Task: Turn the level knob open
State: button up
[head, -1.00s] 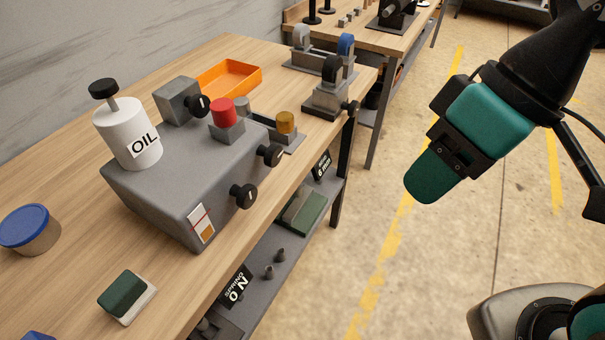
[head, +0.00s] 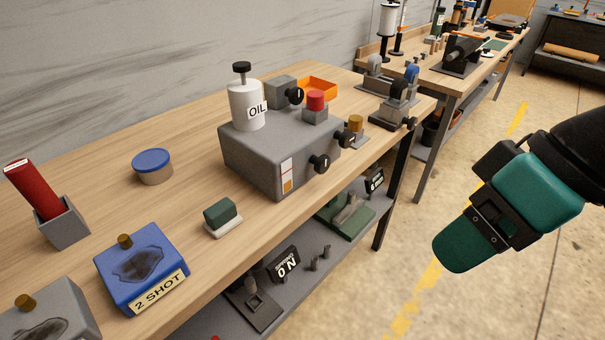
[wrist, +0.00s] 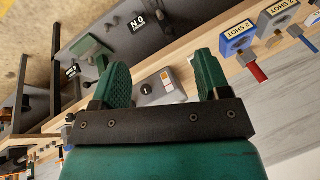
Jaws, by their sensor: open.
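The grey oil machine (head: 262,160) stands on the bench with a white OIL bottle (head: 246,108) on top. Black knobs sit on it: a front knob (head: 320,163) right of the red-and-orange level label (head: 287,176), a second knob (head: 347,139) farther along, and one on the grey block (head: 294,96). I cannot tell which is the level knob. My gripper (wrist: 163,78) is open and empty in the wrist view, its green fingers apart. Between them show part of the machine, a knob (wrist: 146,89) and the label (wrist: 166,76). In the head view my gripper is right of the bench, well apart from the knobs.
A green-and-white block (head: 222,217), blue-lidded tub (head: 152,166), blue 2 SHOT box (head: 140,268) and red cylinder in a grey holder (head: 62,222) are on the bench. A lower shelf (head: 300,285) holds parts. The floor at right is free.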

jog(key=w+a+f+n+t+y+b, duration=0.1)
jog(key=w+a+f+y+b, duration=0.2)
jog(key=f+b, duration=0.35)
jog(key=w+a+f+n+t+y+b, duration=0.1)
jog(key=w+a+f+n+y+b, duration=0.1)
jog(key=w+f+b, duration=0.4)
jog(key=m+t+y+b, duration=0.2)
jog(key=t+y+b, duration=0.3)
jog(key=t+b, duration=0.6)
send_near(325, 166)
jog(key=w+a+p, duration=0.1)
jog(key=w+a, duration=0.1)
jog(key=w+a+g+p, duration=0.1)
jog(key=w+a, duration=0.1)
jog(key=a, duration=0.1)
jog(key=w+a+r+g, duration=0.1)
jog(key=w+a, duration=0.1)
jog(key=w, duration=0.1)
jog(key=shift+a+r+p, duration=0.15)
jog(key=shift+a+p, duration=0.1)
jog(key=shift+p, duration=0.15)
jog(key=shift+c, duration=0.3)
jog(key=c, duration=0.9)
